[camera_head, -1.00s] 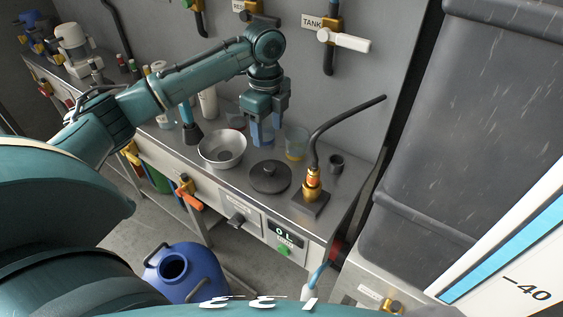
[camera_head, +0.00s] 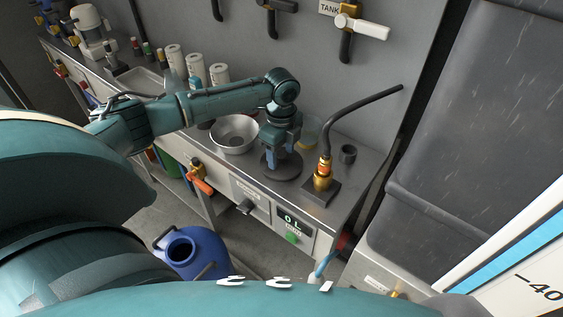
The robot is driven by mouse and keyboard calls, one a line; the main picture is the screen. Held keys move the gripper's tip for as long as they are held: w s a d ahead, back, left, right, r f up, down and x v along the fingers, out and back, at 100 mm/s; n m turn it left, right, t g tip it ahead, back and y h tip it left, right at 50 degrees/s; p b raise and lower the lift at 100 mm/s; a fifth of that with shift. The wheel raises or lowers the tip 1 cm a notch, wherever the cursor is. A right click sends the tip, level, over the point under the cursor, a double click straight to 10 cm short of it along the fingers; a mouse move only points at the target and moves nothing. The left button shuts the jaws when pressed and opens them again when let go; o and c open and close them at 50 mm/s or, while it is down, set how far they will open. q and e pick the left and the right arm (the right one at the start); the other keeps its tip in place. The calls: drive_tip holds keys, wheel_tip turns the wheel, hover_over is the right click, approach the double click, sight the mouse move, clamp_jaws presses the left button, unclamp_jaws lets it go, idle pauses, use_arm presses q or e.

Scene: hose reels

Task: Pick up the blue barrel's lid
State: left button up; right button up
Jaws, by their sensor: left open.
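The dark round lid (camera_head: 284,173) lies flat on the steel counter. My left gripper (camera_head: 279,157) is directly above it with its fingers open and pointing down, and it hides the lid's middle and knob. The fingertips look very close to the lid, but I cannot tell whether they touch it. The blue barrel (camera_head: 207,250) stands on the floor in front of the counter, its round mouth uncovered. My right gripper is not in view.
A metal bowl (camera_head: 235,147) stands just left of the lid. A brass nozzle with a black curved hose (camera_head: 323,173) stands on a dark base to the right. A small dark cup (camera_head: 347,153) and a clear beaker (camera_head: 311,127) are behind. The counter's front edge (camera_head: 310,222) is near.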

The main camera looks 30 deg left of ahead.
use_arm(q)
drive_tip(key=shift+f, duration=0.2)
drive_tip(key=shift+c, duration=0.6)
drive_tip(key=c, duration=1)
drive_tip(key=shift+o, duration=0.2)
drive_tip(key=shift+r, duration=0.1)
